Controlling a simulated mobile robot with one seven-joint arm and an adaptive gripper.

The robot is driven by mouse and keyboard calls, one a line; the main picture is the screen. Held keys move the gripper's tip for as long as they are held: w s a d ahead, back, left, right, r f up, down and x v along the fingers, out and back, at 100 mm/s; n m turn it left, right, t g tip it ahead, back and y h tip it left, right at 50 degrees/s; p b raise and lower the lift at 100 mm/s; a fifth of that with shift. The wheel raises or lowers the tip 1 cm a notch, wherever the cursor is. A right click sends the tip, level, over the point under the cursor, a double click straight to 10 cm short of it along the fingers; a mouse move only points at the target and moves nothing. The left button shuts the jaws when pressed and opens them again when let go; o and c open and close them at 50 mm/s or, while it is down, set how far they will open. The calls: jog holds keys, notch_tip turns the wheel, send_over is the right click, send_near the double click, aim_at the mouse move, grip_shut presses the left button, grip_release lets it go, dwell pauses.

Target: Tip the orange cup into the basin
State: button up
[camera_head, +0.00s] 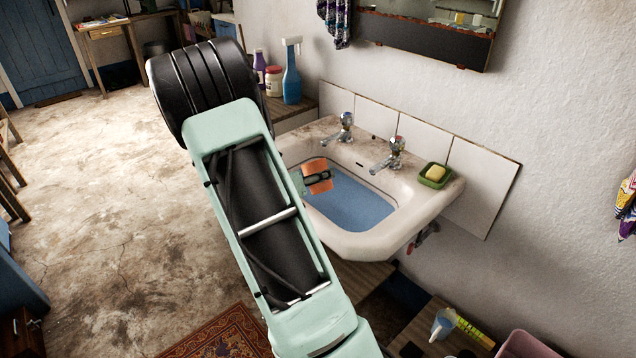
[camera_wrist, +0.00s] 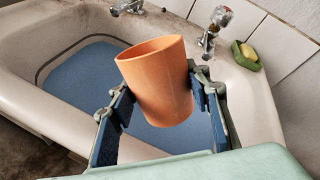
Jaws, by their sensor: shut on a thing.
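The orange cup (camera_wrist: 158,85) is held between the two blue fingers of my gripper (camera_wrist: 165,105) in the wrist view. It is tilted a little, and its inside is hidden there. In the head view the cup (camera_head: 317,170) shows small above the basin, partly covered by a dark finger of my gripper (camera_head: 318,176). The white basin (camera_head: 375,243) has a blue bottom or water surface, and its rim also shows in the wrist view (camera_wrist: 250,95). The cup is over the basin opening. I cannot tell whether anything is in the cup.
Two taps (camera_head: 393,155) stand at the basin's back edge. A green soap dish (camera_head: 434,177) with yellow soap sits on the right rim. A blue spray bottle (camera_head: 291,75) and other containers stand on a wooden shelf to the left. A mirror (camera_head: 430,28) hangs above.

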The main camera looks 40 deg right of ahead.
jog(key=shift+d+f+b, duration=0.1)
jog(key=shift+f+b, duration=0.15)
jog(key=shift+b, duration=0.25)
jog(key=shift+f+m+t+b, duration=0.15)
jog(key=shift+m+t+b, duration=0.15)
jog(key=shift+b, duration=0.9)
jog(key=m+b, duration=0.1)
jog(key=b, duration=0.3)
jog(key=shift+s+t+h+b, duration=0.1)
jog(key=shift+t+h+b, duration=0.25)
jog(key=shift+t+h, duration=0.05)
jog(key=m+b, duration=0.1)
jog(key=b, duration=0.2)
jog(key=shift+h, duration=0.3)
jog(key=shift+r+t, duration=0.2)
jog(key=shift+t, duration=0.2)
jog(key=shift+r+p, duration=0.15)
jog(key=shift+p, duration=0.55)
jog(key=p, duration=0.2)
jog(key=shift+p, duration=0.4)
